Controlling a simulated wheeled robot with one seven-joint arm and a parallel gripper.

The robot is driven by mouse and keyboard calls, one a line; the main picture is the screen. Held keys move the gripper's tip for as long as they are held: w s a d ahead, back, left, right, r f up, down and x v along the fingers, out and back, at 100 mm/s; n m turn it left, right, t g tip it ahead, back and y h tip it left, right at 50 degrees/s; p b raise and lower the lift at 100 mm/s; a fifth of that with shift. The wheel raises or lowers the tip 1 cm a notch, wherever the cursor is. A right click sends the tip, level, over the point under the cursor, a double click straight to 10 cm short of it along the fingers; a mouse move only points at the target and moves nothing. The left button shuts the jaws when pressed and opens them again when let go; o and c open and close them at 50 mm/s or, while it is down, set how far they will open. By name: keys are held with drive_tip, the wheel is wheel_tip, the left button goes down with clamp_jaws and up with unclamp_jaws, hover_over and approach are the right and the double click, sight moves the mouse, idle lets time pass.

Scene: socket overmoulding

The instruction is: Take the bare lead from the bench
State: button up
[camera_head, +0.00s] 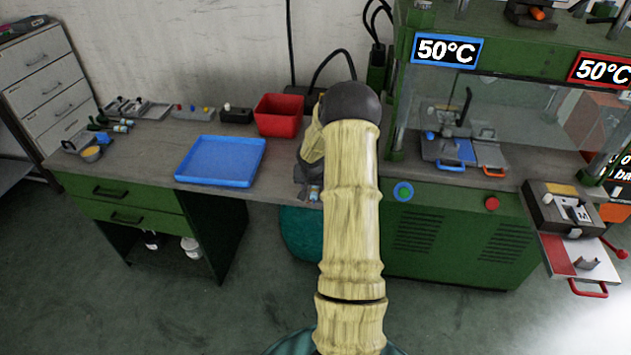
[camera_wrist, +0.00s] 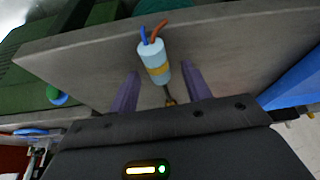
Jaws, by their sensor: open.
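The bare lead (camera_wrist: 152,62) shows in the wrist view as a pale blue cylinder with a yellow band. Blue and orange wire ends stick out of its far end, and a thin dark cable runs from its near end towards my gripper. My gripper (camera_wrist: 160,74) is open, with one purple finger on each side of the lead and a visible gap on both sides. In the head view a small pale blue end of the lead (camera_head: 314,194) shows at the bench's front edge, beside my gripper (camera_head: 307,186). My arm hides the rest of the lead there.
An empty blue tray (camera_head: 221,160) lies left of my gripper on the bench (camera_head: 150,150). A red bin (camera_head: 278,116) stands behind. The green press (camera_head: 450,225) stands close on the right. Small tools and fixtures line the bench's back left.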

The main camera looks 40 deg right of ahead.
drive_tip(key=shift+f, duration=0.1)
drive_tip(key=shift+c, duration=0.5)
clamp_jaws()
wheel_tip(320, 180, up, 10)
drive_tip(key=shift+p, duration=0.3)
idle(0.6)
